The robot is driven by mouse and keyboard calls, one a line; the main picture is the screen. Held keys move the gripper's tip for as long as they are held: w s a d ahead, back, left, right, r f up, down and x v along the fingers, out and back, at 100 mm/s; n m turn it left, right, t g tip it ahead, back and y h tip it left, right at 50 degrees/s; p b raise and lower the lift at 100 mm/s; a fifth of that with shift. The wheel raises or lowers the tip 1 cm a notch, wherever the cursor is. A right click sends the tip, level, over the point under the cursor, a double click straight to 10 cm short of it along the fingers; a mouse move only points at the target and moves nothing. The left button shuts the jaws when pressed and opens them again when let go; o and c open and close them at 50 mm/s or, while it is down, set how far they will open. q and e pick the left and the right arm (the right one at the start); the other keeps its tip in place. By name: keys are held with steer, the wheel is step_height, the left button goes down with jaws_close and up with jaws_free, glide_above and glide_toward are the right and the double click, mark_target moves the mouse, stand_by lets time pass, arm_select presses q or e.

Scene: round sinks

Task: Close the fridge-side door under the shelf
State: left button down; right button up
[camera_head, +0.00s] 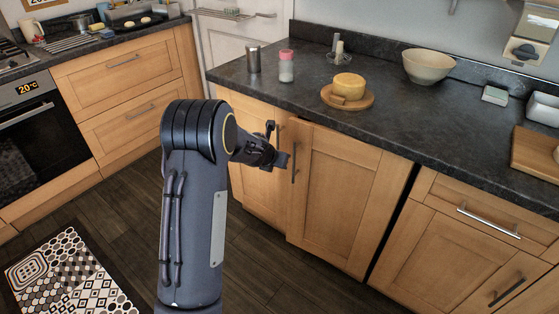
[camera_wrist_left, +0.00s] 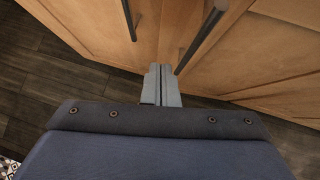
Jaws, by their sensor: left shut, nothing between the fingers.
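Two wooden doors stand side by side under the dark counter: a left door (camera_head: 254,150) and a wider right door (camera_head: 345,195). The right door's left edge appears to stand slightly forward of the left door; I cannot tell how far. It has a dark vertical handle (camera_head: 294,162) near that edge. My left gripper (camera_head: 284,160) is beside this handle, near where the doors meet. In the left wrist view its fingers (camera_wrist_left: 161,86) are together and empty, between two dark handles (camera_wrist_left: 131,20) (camera_wrist_left: 201,40). I cannot tell whether they touch a door. My right gripper is out of view.
The counter (camera_head: 400,118) above holds a cheese (camera_head: 349,86) on a board, a bowl (camera_head: 429,66) and shakers. Drawers and another cabinet (camera_head: 440,255) stand at right, past a dark gap. An oven (camera_head: 42,122) is at left. Dark floor (camera_head: 255,265) lies open in front.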

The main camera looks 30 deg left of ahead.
arm_select(q)
steer(key=v, duration=0.5)
steer(key=s+f+n+t+h+b, duration=0.1)
steer(key=s+f+n+t+b, duration=0.2)
steer(key=n+b, duration=0.5)
steer(key=s+f+n+t+b, duration=0.1)
steer(key=f+n+t+b, duration=0.1)
steer(key=f+n+b, duration=0.45)
steer(key=w+n+b, duration=0.2)
steer(key=w, duration=1.1)
steer(key=shift+w+a+f+t, duration=0.25)
steer(key=shift+f+t, duration=0.05)
steer(key=shift+f, duration=0.05)
